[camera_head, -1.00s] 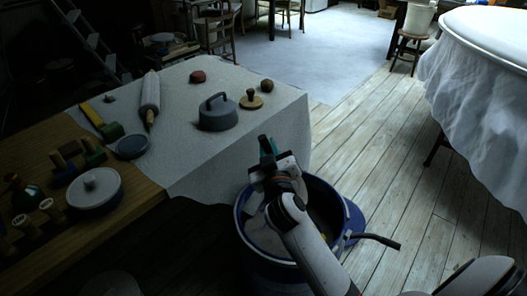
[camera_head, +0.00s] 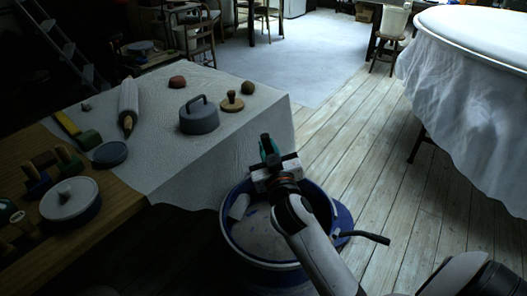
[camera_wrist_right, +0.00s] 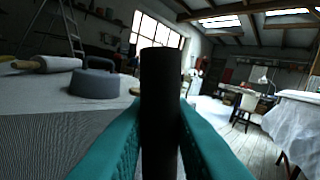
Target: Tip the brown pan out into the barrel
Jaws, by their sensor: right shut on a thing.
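The blue barrel (camera_head: 228,238) stands on the floor beside the table's near right corner, with a pale grey inside. My right gripper (camera_head: 268,150) is over the barrel's back rim. Its teal fingers are shut on a dark upright bar (camera_wrist_right: 160,110), which looks like the pan's handle and also shows in the head view (camera_head: 265,138). The brown body of the pan cannot be made out; my gripper and arm may hide it. A whitish cylinder (camera_head: 238,207) shows inside the barrel at the left. My left gripper is not in view.
A dark rod (camera_head: 365,237) juts out right of the barrel. A draped round table (camera_head: 470,120) stands at right. The plank floor between is clear.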

